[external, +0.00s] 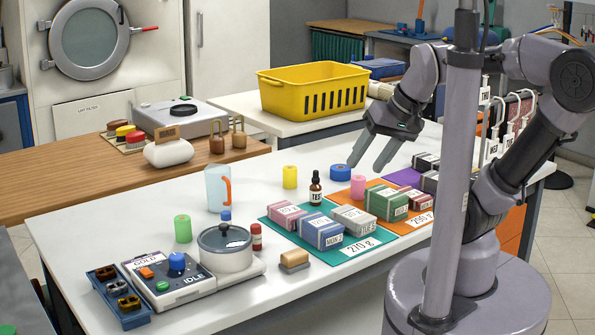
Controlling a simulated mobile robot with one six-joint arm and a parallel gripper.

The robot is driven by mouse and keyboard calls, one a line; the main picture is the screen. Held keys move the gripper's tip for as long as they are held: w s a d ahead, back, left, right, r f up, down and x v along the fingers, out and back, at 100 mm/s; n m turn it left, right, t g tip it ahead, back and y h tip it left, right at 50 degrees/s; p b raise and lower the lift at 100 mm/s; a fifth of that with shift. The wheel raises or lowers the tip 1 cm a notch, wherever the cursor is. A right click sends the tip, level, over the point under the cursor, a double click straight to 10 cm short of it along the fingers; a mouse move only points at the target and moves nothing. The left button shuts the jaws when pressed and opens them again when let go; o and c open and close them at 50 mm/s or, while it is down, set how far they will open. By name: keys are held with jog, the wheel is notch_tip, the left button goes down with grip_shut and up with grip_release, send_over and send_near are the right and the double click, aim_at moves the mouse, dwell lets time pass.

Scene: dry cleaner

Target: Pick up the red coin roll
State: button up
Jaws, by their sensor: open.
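A small upright red cylinder with a pale band (257,237) stands on the white table, just right of the round lidded pot. It is the only red roll-like thing I can make out, and its label is too small to read. My gripper (368,167) is open and empty, its two fingers pointing down and left above the far part of the table. It is well to the right of and behind the red cylinder, near a blue roll (341,172) and a pink roll (358,186).
A dark bottle (315,189) and labelled bundles on a teal mat (349,255) stand farther right. A clear cup (218,188) is behind.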

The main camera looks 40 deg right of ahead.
jog(key=w+a+r+n+g+p, duration=0.25)
jog(key=w+r+n+p, duration=0.2)
jog(key=w, duration=0.45)
jog(key=n+g+h+p, duration=0.2)
jog(key=n+g+p, duration=0.1)
jog(key=n+p, duration=0.5)
send_over(257, 224)
notch_tip(257, 224, down, 9)
jog(key=f+b, duration=0.5)
jog(key=f, duration=0.7)
jog(key=shift+a, duration=0.2)
notch_tip(257, 224, down, 6)
jog(key=b, duration=0.3)
jog(key=shift+d+r, duration=0.15)
jog(key=shift+r, duration=0.05)
jog(key=shift+s+r, duration=0.1)
jog(key=shift+r, duration=0.05)
jog(key=shift+c, duration=0.2)
grip_shut()
